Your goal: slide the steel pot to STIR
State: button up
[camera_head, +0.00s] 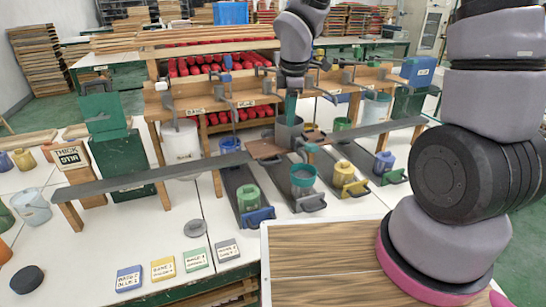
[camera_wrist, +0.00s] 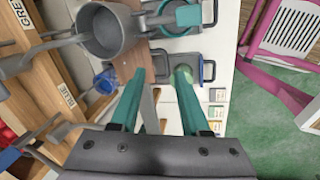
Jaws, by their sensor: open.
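The steel pot (camera_head: 289,135) is a grey open cylinder at the long grey rail, by a brown plate (camera_head: 264,149). In the wrist view the pot (camera_wrist: 106,32) is at the upper left, seen from above with its dark inside showing. My gripper (camera_head: 290,106) has two teal fingers and hangs close to the pot in the head view. In the wrist view my gripper (camera_wrist: 160,72) is open, with the pot off to the left of its fingers, not between them. A sign reading THICK STIR (camera_head: 71,157) stands at the left.
Coloured cups, green (camera_head: 249,197), teal (camera_head: 303,178) and yellow (camera_head: 344,172), stand on dark trays before the rail. A wooden rack (camera_head: 230,96) with labels and clamps stands behind. Small label cards (camera_head: 163,268) lie at the front left. A wood-topped tray (camera_head: 320,260) fills the front.

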aim_at(273, 162)
jog(key=a+f+n, duration=0.1)
jog(key=f, duration=0.4)
jog(key=w+a+f+n, duration=0.1)
jog(key=a+f, duration=0.1)
jog(key=f, duration=0.3)
jog(key=a+f+n, duration=0.1)
jog(key=f, duration=0.4)
jog(key=shift+w+a+f+g, duration=0.1)
jog(key=shift+w+a+g, duration=0.1)
jog(key=shift+g, duration=0.2)
grip_shut()
dwell(0.7)
